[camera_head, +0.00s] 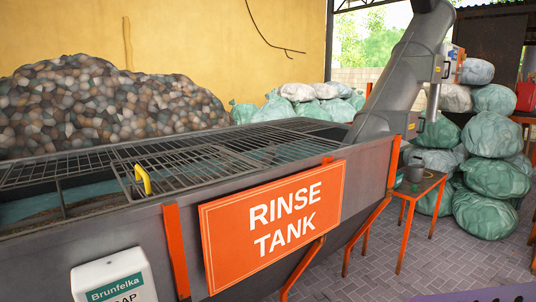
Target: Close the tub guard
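The tub guard (185,160) is a dark metal grille over the top of the grey rinse tank (345,185). A yellow handle (143,180) stands at the grille's near edge, left of the middle. Greenish water shows through the bars and in a wider gap at the near left. The grille looks nearly flat, but I cannot tell whether every section rests on the rim. Neither of my grippers is in view.
An orange RINSE TANK sign (273,222) and a white soap dispenser (114,278) are on the tank's front. A grey chute (400,75) rises at the far end. A small orange-legged table (412,190) and green sacks (490,190) stand right. Paved floor (400,270) is open at lower right.

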